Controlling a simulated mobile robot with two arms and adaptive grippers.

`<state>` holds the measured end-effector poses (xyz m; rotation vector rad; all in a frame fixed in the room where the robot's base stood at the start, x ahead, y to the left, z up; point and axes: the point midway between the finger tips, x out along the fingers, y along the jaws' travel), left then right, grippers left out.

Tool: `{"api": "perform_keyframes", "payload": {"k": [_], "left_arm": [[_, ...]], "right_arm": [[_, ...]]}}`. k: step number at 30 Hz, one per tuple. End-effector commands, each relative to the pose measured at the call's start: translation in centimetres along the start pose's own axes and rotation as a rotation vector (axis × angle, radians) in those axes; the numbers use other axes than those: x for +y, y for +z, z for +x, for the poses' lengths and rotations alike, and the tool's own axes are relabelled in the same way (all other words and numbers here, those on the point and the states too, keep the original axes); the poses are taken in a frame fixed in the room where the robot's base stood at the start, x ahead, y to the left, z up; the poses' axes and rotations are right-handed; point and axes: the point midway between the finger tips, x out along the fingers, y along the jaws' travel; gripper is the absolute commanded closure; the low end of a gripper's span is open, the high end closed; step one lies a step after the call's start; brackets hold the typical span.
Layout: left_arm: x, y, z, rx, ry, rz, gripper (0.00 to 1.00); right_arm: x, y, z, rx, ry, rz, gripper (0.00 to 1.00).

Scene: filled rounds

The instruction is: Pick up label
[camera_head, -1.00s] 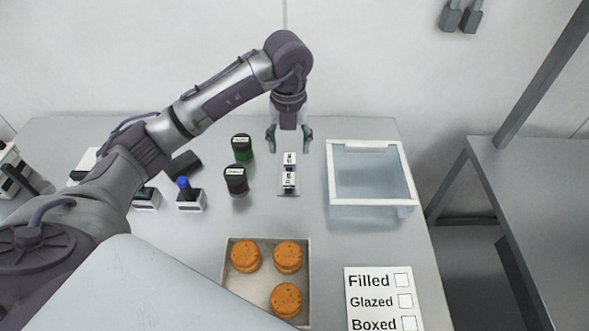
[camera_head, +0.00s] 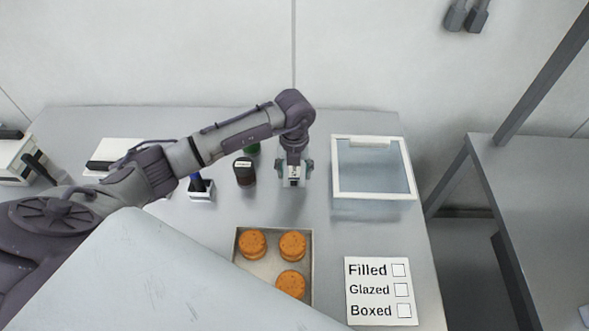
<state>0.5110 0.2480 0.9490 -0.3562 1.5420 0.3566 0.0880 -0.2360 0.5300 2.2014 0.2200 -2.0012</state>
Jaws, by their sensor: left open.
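The label (camera_head: 294,182) is a small white piece with dark print, standing on the table at the centre. My left gripper (camera_head: 294,177) is open and has come down over it, with one finger on each side. The gripper covers the upper part of the label, and I cannot tell whether the fingers touch it. My right gripper is not in view.
A clear-lidded white box (camera_head: 372,197) stands close to the right. A dark jar (camera_head: 244,172) and a blue-topped stamp (camera_head: 199,188) stand to the left. A tray (camera_head: 237,247) of orange rounds and a checklist card (camera_head: 380,282) lie in front.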

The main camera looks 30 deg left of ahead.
Motion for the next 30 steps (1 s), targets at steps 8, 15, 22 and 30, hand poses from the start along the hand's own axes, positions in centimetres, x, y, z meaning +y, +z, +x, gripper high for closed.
{"api": "perform_keyframes", "payload": {"k": [8,15,22,30], "left_arm": [[-0.02,0.01,0.04,0.000,0.000,0.000,0.38],[-0.02,0.02,0.38,-0.001,0.000,0.001,0.38],[-0.02,0.02,0.47,-0.001,0.000,0.000,0.38],[-0.01,0.02,0.45,-0.001,0.000,0.000,0.56]], "right_arm": [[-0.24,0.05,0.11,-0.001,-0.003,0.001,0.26],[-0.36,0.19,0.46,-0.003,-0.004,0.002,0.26],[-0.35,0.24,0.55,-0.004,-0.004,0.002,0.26],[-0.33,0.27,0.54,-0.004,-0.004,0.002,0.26]]}}
